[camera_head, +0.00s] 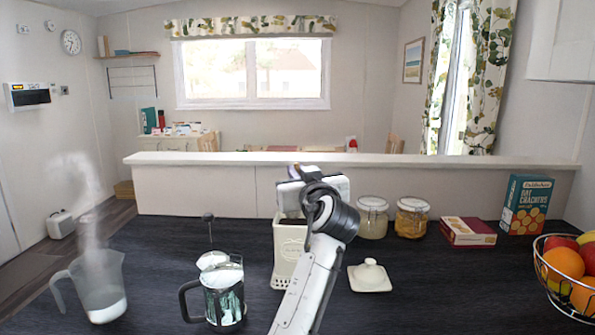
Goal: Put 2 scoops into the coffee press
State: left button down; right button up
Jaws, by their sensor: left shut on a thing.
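The coffee press (223,303) is a glass beaker with a dark handle on its left, standing on the dark counter. Its plunger (210,258), with a thin rod and round knob, shows just behind it. A cream canister (288,258) stands right of the press, its top open. Its white lid (370,276) lies on the counter to the right. My left gripper (292,192) is over the canister's mouth, shut on what I take to be the scoop. The scoop itself is hidden behind the gripper and canister wall. My right gripper is out of view.
A steaming clear jug (101,290) stands at the left. Two glass jars (373,218), a red box (468,231), a cracker box (526,205) and a wire fruit basket (568,297) stand to the right. A raised ledge (210,160) runs behind. The front right counter is clear.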

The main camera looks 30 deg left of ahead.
aim_at(298, 214)
pick_arm(q)
jog(key=shift+f+b, duration=1.4)
jog(key=shift+f, duration=0.55)
jog(key=shift+f+b, duration=0.3)
jog(key=shift+f, duration=0.05)
jog(key=shift+f+b, duration=0.4)
jog(key=shift+f, duration=0.2)
